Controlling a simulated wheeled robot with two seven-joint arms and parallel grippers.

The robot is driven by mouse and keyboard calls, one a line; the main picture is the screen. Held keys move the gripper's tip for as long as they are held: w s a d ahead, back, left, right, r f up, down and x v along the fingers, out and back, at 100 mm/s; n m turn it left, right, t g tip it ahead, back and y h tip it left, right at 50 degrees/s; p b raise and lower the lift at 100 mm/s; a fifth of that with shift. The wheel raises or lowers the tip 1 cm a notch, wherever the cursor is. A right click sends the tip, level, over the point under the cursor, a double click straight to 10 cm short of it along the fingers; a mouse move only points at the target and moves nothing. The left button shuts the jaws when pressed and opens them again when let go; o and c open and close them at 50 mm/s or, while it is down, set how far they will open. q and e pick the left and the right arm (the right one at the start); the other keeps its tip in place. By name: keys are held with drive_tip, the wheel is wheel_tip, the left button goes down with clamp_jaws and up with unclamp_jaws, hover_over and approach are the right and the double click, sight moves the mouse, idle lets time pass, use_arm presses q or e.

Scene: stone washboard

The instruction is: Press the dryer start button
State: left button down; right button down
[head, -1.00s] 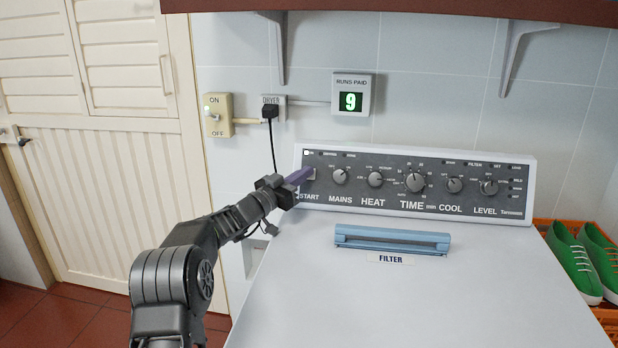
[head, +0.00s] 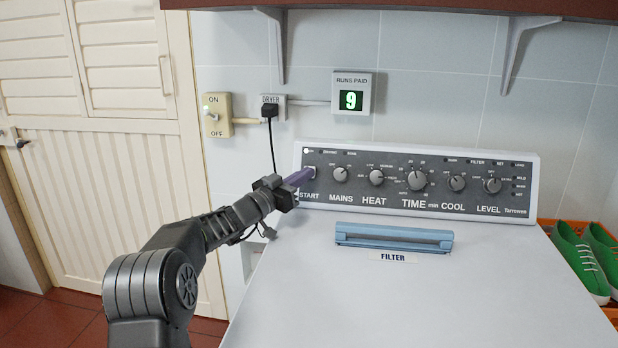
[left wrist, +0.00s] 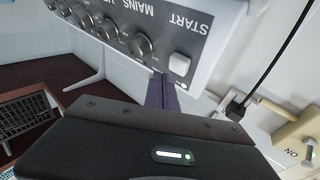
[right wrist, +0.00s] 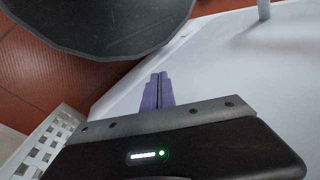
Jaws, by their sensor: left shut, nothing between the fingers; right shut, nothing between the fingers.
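The dryer's control panel (head: 418,205) is dark grey with a white frame and a row of knobs. The white start button (left wrist: 179,64) sits below the upside-down START label in the left wrist view. In the head view my left gripper's purple fingers (head: 301,177) are shut, empty and right by the button at the panel's left end, partly covering it. In the left wrist view the fingertips (left wrist: 161,80) lie just beside the button; I cannot tell whether they touch it. My right gripper (right wrist: 158,78) is shut and empty, seen only in the right wrist view.
A wall switch (head: 217,115) with ON and OFF labels and a dryer plug (head: 269,110) are left of the panel. The RUNS PAID display (head: 351,100) reads 9. A blue filter handle (head: 393,238) lies on the dryer top. Green shoes (head: 582,262) stand at right.

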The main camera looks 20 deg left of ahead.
use_arm(q)
drive_tip(key=s+b, duration=0.1)
drive_tip(key=s, duration=0.1)
drive_tip(key=s+d+r+b, duration=0.1)
drive_tip(key=shift+s+b, duration=0.1)
drive_tip(key=shift+b, duration=0.25)
idle(1.0)
